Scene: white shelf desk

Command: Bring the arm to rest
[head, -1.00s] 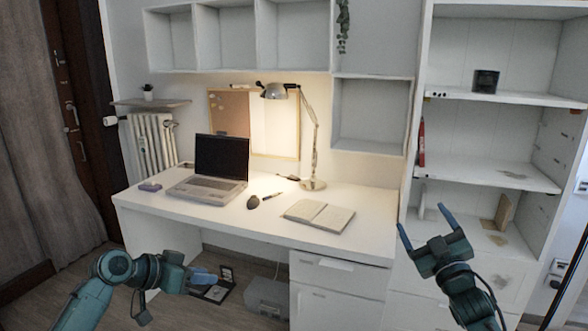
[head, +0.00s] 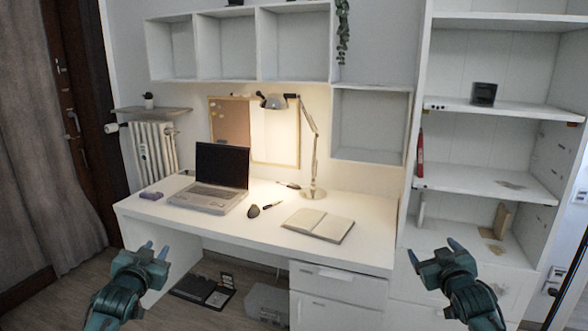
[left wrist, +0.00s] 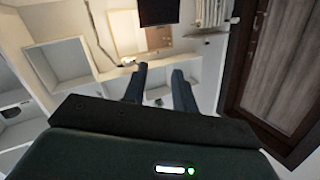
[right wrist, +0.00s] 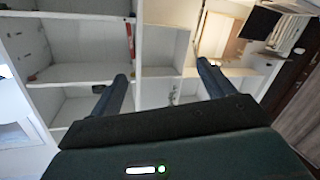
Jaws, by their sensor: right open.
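My left gripper (head: 157,248) is raised in front of the desk's left part, fingers pointing up and forward. In the left wrist view its fingers (left wrist: 159,72) stand a little apart with nothing between them. My right gripper (head: 432,250) is in front of the drawers and shelf unit at the right. In the right wrist view its fingers (right wrist: 163,72) are wide apart and empty. Both grippers are apart from the furniture in the head view.
A white shelf unit (head: 470,185) stands at the right. Dark flat items (head: 203,291) lie on the floor under the desk.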

